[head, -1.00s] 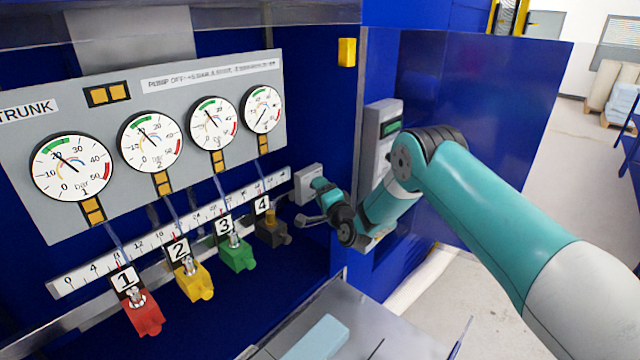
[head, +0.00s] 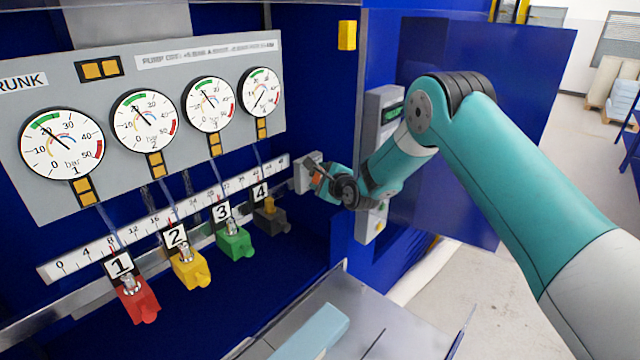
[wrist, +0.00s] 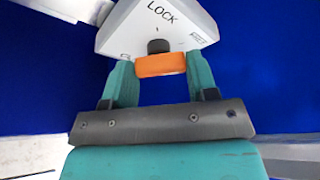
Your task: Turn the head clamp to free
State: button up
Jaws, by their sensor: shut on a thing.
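The head clamp is a light grey box (wrist: 160,28) marked LOCK, at the top of the wrist view. A dark round shaft joins it to an orange handle (wrist: 160,65). In the head view the clamp box (head: 305,172) sits at the right end of the white scale, with a bit of the orange handle (head: 317,180) showing. My gripper (wrist: 160,72) has its two teal fingers on either side of the orange handle and is shut on it. The other word on the box, at its right, is too small to read. My wrist hides part of the handle in the head view.
Left of the clamp, numbered blocks hang below the scale: red (head: 138,303), yellow (head: 190,272), green (head: 236,243) and a dark one (head: 268,222). Gauges sit on a grey panel (head: 215,160) above. A grey control box (head: 384,130) stands close behind my arm.

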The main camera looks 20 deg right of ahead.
jog(key=shift+m+g+b, duration=0.3)
jog(key=shift+m, duration=0.3)
jog(key=shift+y, duration=0.3)
jog(key=o, duration=0.9)
jog(key=shift+o, duration=0.2)
